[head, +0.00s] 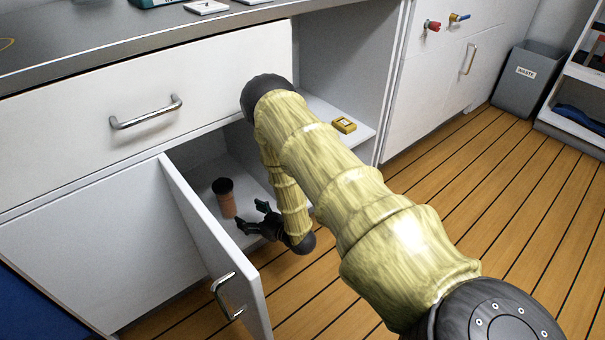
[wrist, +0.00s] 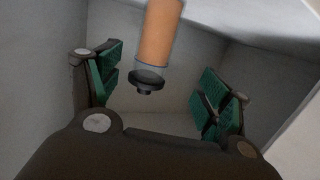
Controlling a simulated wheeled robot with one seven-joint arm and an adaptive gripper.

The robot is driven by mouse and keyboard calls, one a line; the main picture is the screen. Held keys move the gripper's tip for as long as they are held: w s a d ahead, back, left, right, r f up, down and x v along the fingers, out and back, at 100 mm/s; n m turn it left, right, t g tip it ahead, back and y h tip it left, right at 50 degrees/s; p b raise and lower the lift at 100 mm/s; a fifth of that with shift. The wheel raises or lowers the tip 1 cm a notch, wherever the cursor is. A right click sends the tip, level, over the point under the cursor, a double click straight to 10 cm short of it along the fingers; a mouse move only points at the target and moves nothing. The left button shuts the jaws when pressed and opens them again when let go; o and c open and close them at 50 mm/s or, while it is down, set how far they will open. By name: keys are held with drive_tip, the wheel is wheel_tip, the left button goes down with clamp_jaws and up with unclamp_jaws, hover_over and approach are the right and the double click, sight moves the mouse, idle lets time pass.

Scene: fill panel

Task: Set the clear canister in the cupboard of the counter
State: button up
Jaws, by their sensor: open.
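The clear canister (head: 227,203), with orange-brown contents and a black lid, stands upright inside the open cupboard (head: 200,167) of the counter, on its floor. My gripper (head: 252,216) is at the cupboard opening, just right of and nearer than the canister, with its fingers apart and empty. In the wrist view the canister (wrist: 160,35) appears lid-down, beyond the spread green-padded fingers (wrist: 160,85), with a gap around it. No finger appears to touch it.
The cupboard door (head: 215,245) stands open on the left. A drawer (head: 145,90) is shut above. A small yellow object (head: 344,125) lies on the open shelf to the right. A waste bin (head: 528,80) stands far right; the wooden floor between is clear.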

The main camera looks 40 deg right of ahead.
drive_tip(key=s+a+f+m+g+h, duration=0.15)
drive_tip(key=s+f+g, duration=0.25)
drive_tip(key=s, duration=0.5)
drive_tip(key=s+a+f+m+g+h, duration=0.1)
drive_tip(key=s+a+f+g+h, duration=0.2)
drive_tip(key=s, duration=0.7)
drive_tip(key=s+a+r+m+g, duration=0.1)
drive_tip(key=s+a+g, duration=0.2)
drive_tip(key=s, duration=2.1)
drive_tip(key=g, duration=0.5)
drive_tip(key=shift+s+r+g+h, duration=0.35)
drive_tip(key=shift+s+g, duration=0.05)
drive_tip(key=shift+a, duration=0.1)
